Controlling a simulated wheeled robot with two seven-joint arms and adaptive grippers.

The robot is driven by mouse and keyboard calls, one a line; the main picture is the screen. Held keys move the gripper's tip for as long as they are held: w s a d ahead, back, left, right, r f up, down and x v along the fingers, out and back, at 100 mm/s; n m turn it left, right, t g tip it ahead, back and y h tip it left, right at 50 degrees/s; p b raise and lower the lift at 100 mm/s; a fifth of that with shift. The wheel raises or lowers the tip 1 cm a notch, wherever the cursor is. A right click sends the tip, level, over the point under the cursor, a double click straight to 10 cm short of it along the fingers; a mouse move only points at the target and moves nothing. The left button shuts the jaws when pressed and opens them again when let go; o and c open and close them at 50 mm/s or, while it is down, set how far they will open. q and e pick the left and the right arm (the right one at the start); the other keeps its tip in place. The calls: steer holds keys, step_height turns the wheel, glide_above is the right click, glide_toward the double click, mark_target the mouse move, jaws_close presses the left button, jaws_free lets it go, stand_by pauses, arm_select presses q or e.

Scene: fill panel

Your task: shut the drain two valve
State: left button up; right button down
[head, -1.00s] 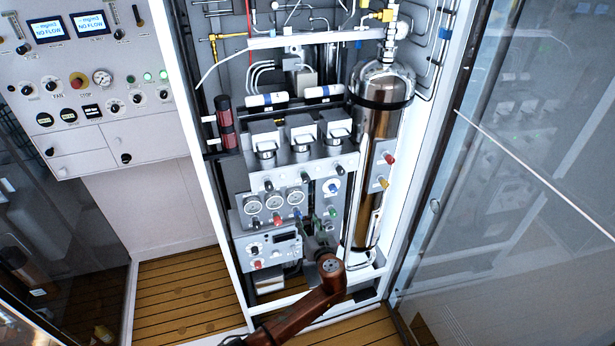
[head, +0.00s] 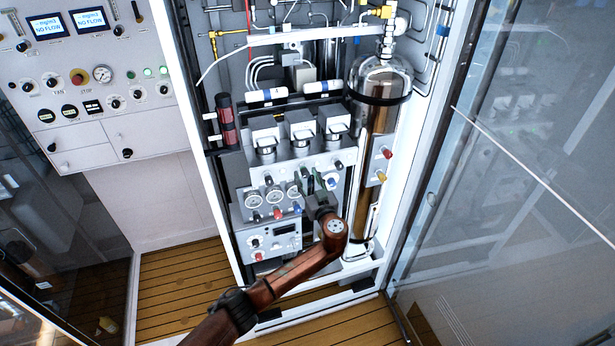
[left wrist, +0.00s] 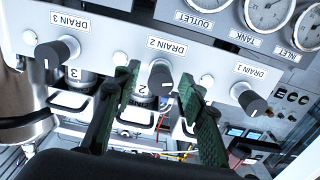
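The drain two valve (left wrist: 160,78) is a dark knob under the "DRAIN 2" label in the left wrist view. My left gripper (left wrist: 160,76) is open, with one green finger on each side of this knob in the picture. I see no clear contact with the knob. In the head view my left gripper (head: 318,183) reaches up in front of the gauge and valve panel (head: 345,160) and hides part of it. My right gripper is not in view.
The drain three knob (left wrist: 57,52) and drain one knob (left wrist: 248,98) flank the drain two knob. Gauges (left wrist: 267,14) sit beside this row. A tall metal cylinder (head: 375,135) stands right of the panel. The cabinet frame (head: 205,150) and glass door (head: 500,200) border the space.

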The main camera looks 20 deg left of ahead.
arm_select(q)
steer(key=shift+c, duration=0.4)
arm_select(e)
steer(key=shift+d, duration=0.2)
arm_select(q)
steer(key=c, duration=0.3)
jaws_close()
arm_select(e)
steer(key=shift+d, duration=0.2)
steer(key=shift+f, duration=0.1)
